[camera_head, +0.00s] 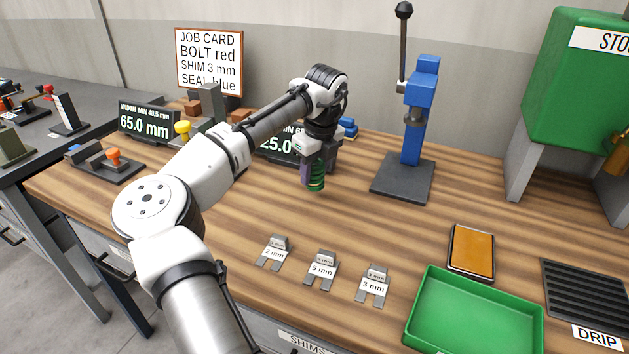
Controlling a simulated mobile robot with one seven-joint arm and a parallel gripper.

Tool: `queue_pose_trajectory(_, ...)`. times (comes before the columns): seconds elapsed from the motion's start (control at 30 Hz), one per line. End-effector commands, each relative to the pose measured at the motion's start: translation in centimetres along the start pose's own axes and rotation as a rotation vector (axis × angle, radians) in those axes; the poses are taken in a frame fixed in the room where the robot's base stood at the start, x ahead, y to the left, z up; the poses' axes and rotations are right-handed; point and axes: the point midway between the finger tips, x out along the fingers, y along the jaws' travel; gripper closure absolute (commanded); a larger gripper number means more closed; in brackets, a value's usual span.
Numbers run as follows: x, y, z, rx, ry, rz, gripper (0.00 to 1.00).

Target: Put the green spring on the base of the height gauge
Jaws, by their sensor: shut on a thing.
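The green spring (317,184) is upright in my gripper (313,172), which is shut on it. A purple part of the gripper covers the spring's left side. The spring hangs over the bench, apart from the black base of the blue press. Behind my arm is a dark display (279,146) reading about 25.0, its label partly hidden. It seems to belong to the height gauge. A grey block (334,158) shows just behind the gripper; the gauge's base is mostly hidden by my arm, and I cannot tell how far the spring is from it.
A blue press (415,125) with a raised lever stands to the right on a black plate (402,190). The width display (145,122) is at left. Three forked shims (321,270), a green tray (475,312) and an orange pad (471,250) lie in front. Bench between is clear.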

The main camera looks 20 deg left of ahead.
Motion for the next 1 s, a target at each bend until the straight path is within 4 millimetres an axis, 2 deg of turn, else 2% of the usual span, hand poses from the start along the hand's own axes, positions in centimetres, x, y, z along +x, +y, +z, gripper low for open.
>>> queue_pose_trajectory(0.1, 1.8, 0.1, -0.3, 0.0, 0.001, 0.003, 0.93)
queue_pose_trajectory(0.23, 3.2, 0.1, -0.5, 0.0, 0.001, 0.0, 0.93)
queue_pose_trajectory(0.63, 3.8, 0.0, -0.6, 0.0, 0.002, 0.0, 0.93)
queue_pose_trajectory(0.67, 3.8, 0.0, -0.6, 0.0, 0.002, 0.0, 0.59)
queue_pose_trajectory(0.7, 3.8, 0.0, -0.6, 0.0, 0.001, 0.0, 0.54)
queue_pose_trajectory(0.8, 3.8, 0.0, -0.6, 0.0, 0.001, 0.001, 0.41)
queue_pose_trajectory(1.0, 3.8, 0.0, -0.6, 0.0, 0.001, 0.001, 0.4)
